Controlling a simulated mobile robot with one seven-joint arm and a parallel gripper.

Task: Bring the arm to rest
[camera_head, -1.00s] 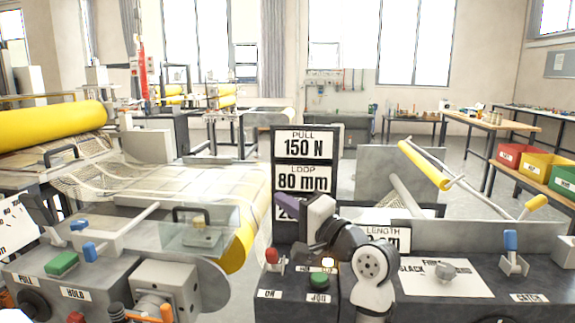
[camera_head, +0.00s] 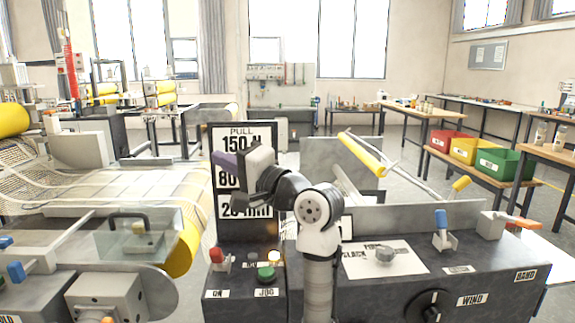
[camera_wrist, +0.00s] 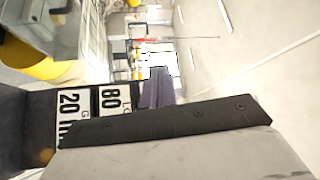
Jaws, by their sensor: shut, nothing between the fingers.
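My arm rises in front of the dark control console (camera_head: 380,285) in the head view, its wrist bent to the left. My gripper (camera_head: 224,160) is shut and empty, its purple fingers in front of the sign board (camera_head: 265,133) and covering part of its text. In the wrist view the closed purple fingers of my gripper (camera_wrist: 157,88) show beyond a dark strip on the grey gripper body. The "80" and "20" sign plates show sideways to their left. No gap between the fingers is visible.
The console carries a red switch (camera_head: 217,257), a green button (camera_head: 266,272) and a blue lever (camera_head: 441,225). A yellow roller (camera_head: 362,154) stands behind it. A mesh machine (camera_head: 110,200) is at left. Red, yellow and green bins (camera_head: 503,163) sit on a bench at right.

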